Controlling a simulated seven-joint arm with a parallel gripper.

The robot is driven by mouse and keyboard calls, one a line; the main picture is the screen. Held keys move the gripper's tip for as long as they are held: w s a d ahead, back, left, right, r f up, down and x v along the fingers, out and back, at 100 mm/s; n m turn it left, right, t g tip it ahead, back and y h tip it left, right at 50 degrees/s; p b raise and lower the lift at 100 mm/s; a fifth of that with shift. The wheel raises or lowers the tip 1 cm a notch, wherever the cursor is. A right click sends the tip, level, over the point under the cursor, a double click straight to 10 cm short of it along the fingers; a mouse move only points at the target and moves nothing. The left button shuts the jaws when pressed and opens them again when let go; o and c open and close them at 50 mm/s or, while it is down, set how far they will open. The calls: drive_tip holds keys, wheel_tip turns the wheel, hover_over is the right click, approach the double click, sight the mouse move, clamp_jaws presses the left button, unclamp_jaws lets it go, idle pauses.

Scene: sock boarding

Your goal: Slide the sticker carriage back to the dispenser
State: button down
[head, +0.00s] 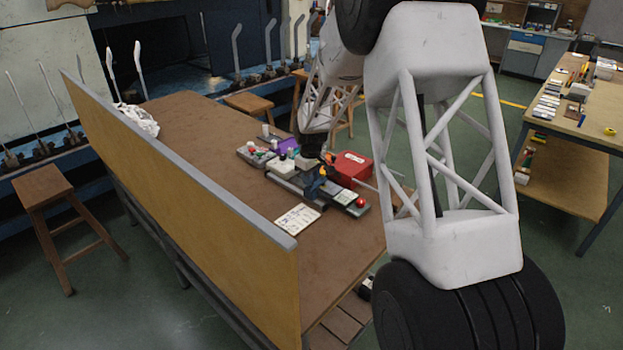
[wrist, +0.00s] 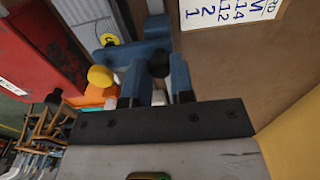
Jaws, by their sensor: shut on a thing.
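My gripper (wrist: 157,75) has blue fingers that are closed on a dark round knob (wrist: 158,64), which I take to be the handle of the sticker carriage. In the head view my gripper (head: 316,184) is low over a long dark grey rail (head: 284,186) on the brown table. The carriage body is mostly hidden by my gripper. A white label strip (head: 345,197) lies toward the rail's near right end, beside a red ball (head: 361,202). I cannot tell for sure which part is the dispenser; a pale block (head: 281,167) is at the rail's far left end.
A red box (head: 351,166) stands just behind the rail, and fills the left of the wrist view (wrist: 40,45). A handwritten card (head: 298,217) lies in front. A grey tray (head: 250,157) with small items is at the far left. A tan panel (head: 190,180) edges the table (head: 190,115).

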drive_tip(key=w+a, duration=1.3)
drive_tip(key=shift+r, duration=0.1)
drive_tip(key=c, duration=1)
unclamp_jaws()
drive_tip(key=shift+r, duration=0.1)
drive_tip(key=shift+r, duration=3.75)
drive_tip(key=shift+s+d+r, duration=0.1)
